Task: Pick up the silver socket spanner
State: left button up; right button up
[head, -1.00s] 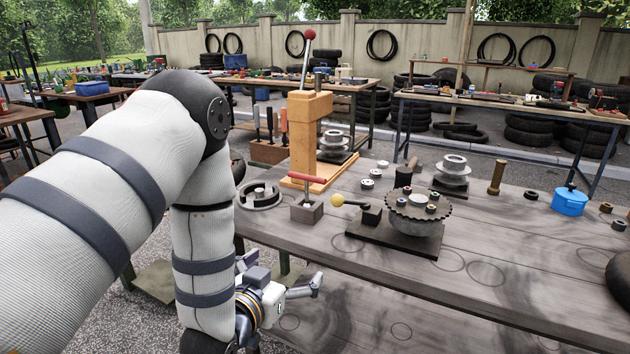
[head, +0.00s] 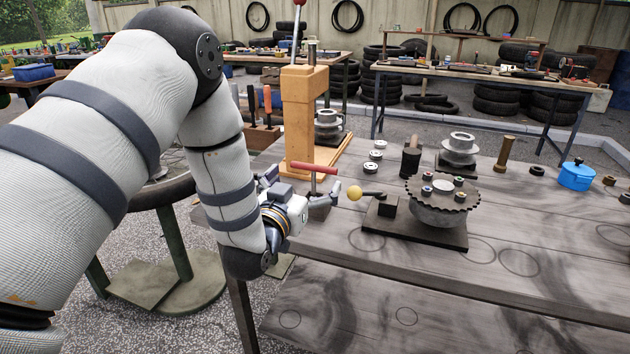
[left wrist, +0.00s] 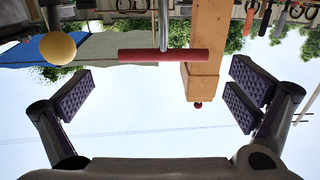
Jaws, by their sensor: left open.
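The silver socket spanner shows as a T-shape with a red crossbar (head: 316,168) and a thin silver shaft, upright near the table's left edge. My left gripper (head: 303,184) is open and empty just in front of it and hides its lower part. In the left wrist view, which looks upside down, the red crossbar (left wrist: 150,55) and silver shaft (left wrist: 163,25) lie between the lines of the two spread fingers (left wrist: 163,92), beyond the tips and not visibly touched. My right gripper is not in view.
A yellow-knobbed lever (head: 354,193) stands close right of the spanner, beside a toothed wheel (head: 443,190) on a dark base. The table's front right is mostly clear.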

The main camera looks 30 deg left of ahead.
aim_at(312, 172)
pick_arm(q)
jog(key=x, duration=0.3)
jog(key=f+x, duration=0.1)
jog(key=x, duration=0.1)
jog(key=shift+w+a+b, duration=0.2)
jog(key=shift+a+b, duration=0.05)
jog(key=shift+b, duration=0.1)
jog(key=shift+w+a+r, duration=0.1)
jog(key=shift+w, duration=0.25)
jog(key=c, duration=1.2)
